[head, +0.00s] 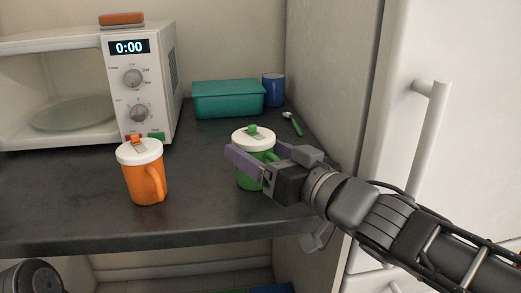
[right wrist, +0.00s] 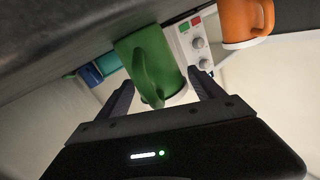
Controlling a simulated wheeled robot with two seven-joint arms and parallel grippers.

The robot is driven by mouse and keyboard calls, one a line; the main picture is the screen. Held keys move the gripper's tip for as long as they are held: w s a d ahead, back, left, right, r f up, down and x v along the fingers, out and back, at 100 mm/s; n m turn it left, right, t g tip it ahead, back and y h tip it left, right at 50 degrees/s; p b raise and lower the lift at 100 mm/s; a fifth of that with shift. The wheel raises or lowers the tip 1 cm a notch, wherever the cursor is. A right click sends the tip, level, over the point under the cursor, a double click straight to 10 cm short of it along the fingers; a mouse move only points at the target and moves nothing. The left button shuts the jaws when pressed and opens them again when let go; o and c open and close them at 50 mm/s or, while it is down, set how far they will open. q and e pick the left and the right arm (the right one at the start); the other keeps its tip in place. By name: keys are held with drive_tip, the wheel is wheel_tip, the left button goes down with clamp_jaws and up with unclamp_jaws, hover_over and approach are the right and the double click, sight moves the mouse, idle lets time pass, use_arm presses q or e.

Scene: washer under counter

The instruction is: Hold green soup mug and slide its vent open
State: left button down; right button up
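The green soup mug (head: 243,178) stands upright on the dark counter, with a white lid (head: 262,138) and a small green vent tab (head: 252,129) on top. Whether the vent is open or closed I cannot tell. My right gripper (head: 245,160) reaches in from the right at the mug's upper body, its purple fingers apart. In the right wrist view the mug (right wrist: 148,55) and its handle, turned toward me, lie in line with the gap between the open fingertips (right wrist: 160,82). Contact is not clear. My left gripper is not in view.
An orange lidded mug (head: 146,184) stands to the left. An open microwave (head: 150,75) is behind it. A teal box (head: 228,100), blue cup (head: 273,88) and green-handled spoon (head: 294,124) are at the back. A grey side wall (head: 325,75) bounds the counter on the right.

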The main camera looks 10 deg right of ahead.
drive_tip(key=o, duration=0.3)
drive_tip(key=shift+r, duration=0.1)
drive_tip(key=shift+s+r, duration=0.1)
drive_tip(key=shift+s, duration=0.1)
drive_tip(key=shift+s+d, duration=0.15)
drive_tip(key=shift+s, duration=0.05)
drive_tip(key=v, duration=1.1)
drive_tip(key=shift+s+d, duration=0.2)
drive_tip(key=shift+v, duration=2.35)
